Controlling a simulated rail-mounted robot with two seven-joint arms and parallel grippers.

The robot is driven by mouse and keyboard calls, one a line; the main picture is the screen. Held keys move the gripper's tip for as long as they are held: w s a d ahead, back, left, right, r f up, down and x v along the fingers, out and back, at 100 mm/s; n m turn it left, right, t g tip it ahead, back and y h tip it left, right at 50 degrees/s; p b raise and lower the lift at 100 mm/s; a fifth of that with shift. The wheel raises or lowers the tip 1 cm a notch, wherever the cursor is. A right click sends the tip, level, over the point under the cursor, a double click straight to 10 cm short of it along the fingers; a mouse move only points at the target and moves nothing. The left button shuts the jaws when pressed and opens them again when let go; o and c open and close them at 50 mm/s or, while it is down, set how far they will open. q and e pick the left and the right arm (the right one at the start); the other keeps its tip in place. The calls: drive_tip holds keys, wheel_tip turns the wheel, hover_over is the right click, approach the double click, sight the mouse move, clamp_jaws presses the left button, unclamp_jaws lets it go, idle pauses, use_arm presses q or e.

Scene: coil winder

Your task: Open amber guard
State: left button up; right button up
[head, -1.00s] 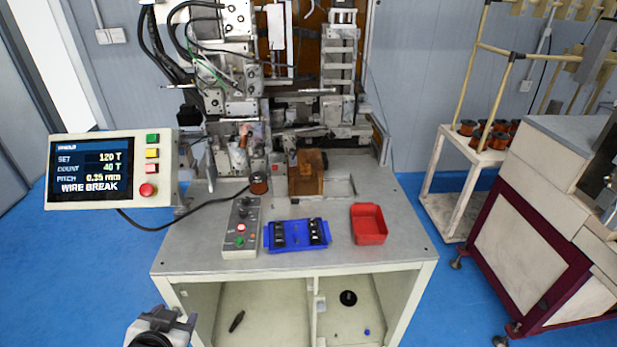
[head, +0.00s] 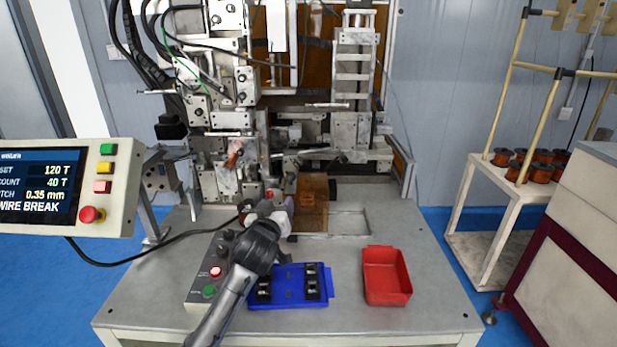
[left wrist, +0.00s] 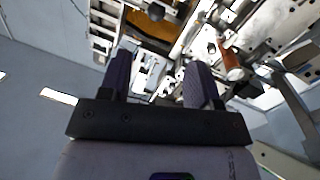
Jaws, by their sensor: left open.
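A large amber-brown panel (head: 310,62), which looks like the amber guard, stands upright behind the winder's metal slides. Metal parts cover much of it, and I see no handle clearly. My left gripper (head: 280,212) is over the front of the machine deck, in front of and below the panel. Its fingers (left wrist: 158,78) are apart with nothing held between them. My forearm hides part of the deck. My right gripper is not in view.
A small brown box (head: 312,222) sits right of my gripper. A blue tray with black parts (head: 290,302), a red bin (head: 386,264) and a button box (head: 198,292) lie in front. The screen (head: 38,188) reads WIRE BREAK. Copper spools (head: 540,166) stand on a side cart.

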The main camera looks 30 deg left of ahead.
sight(289, 179)
use_arm(q)
drive_tip(key=shift+n, duration=0.6)
drive_tip(key=b+x, duration=0.1)
drive_tip(key=x, duration=1.2)
drive_tip(key=shift+w+r+b, duration=0.15)
drive_tip(key=shift+w+b, duration=0.15)
drive_tip(key=shift+b, duration=0.05)
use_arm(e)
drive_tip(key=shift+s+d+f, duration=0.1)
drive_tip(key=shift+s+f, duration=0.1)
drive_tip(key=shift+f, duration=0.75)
use_arm(q)
clamp_jaws()
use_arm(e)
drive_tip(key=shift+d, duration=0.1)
